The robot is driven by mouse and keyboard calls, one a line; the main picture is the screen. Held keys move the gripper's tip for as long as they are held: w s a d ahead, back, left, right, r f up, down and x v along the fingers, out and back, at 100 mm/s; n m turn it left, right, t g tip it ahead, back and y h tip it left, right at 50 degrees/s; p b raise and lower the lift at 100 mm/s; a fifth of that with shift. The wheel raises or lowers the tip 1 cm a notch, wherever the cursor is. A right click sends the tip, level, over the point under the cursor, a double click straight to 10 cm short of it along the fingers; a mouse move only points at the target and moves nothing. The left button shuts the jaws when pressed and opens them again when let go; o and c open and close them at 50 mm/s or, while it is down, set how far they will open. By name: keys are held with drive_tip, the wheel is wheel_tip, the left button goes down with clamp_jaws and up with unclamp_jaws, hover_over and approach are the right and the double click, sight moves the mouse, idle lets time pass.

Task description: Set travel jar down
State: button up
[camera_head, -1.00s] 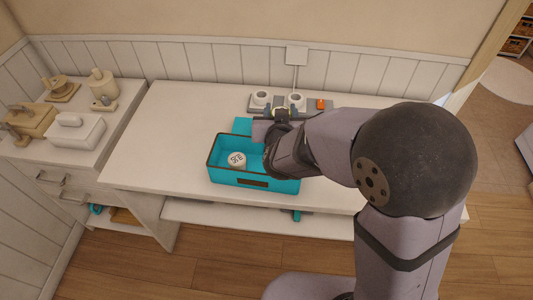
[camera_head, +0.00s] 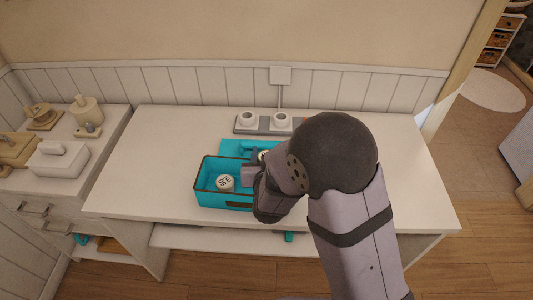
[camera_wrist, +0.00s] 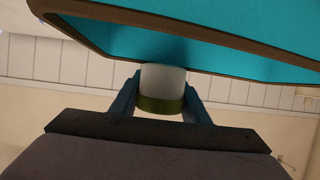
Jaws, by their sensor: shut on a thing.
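My gripper (camera_wrist: 160,100) is shut on a small white jar with an olive band (camera_wrist: 162,78), held between two blue fingers in the wrist view. A teal box with a dark rim (camera_wrist: 100,35) fills the top of that view, close to the jar; I cannot tell whether they touch. In the head view the teal box (camera_head: 209,199) stands open on the white table, and my arm covers its right end. A white round jar with dark lettering (camera_head: 225,183) lies inside it. My gripper and the held jar are mostly hidden there behind my arm.
A grey rack with two white cups (camera_head: 264,123) stands at the back of the table (camera_head: 150,150). A teal flat piece (camera_head: 235,146) lies behind the box. The table's left part is clear. A side counter at left holds a white box (camera_head: 57,160) and beige objects.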

drive_tip(key=shift+f, duration=0.1)
drive_tip(key=shift+f+b, duration=0.35)
drive_tip(key=shift+b, duration=0.05)
drive_tip(key=shift+f, duration=0.15)
drive_tip(key=o, duration=1.1)
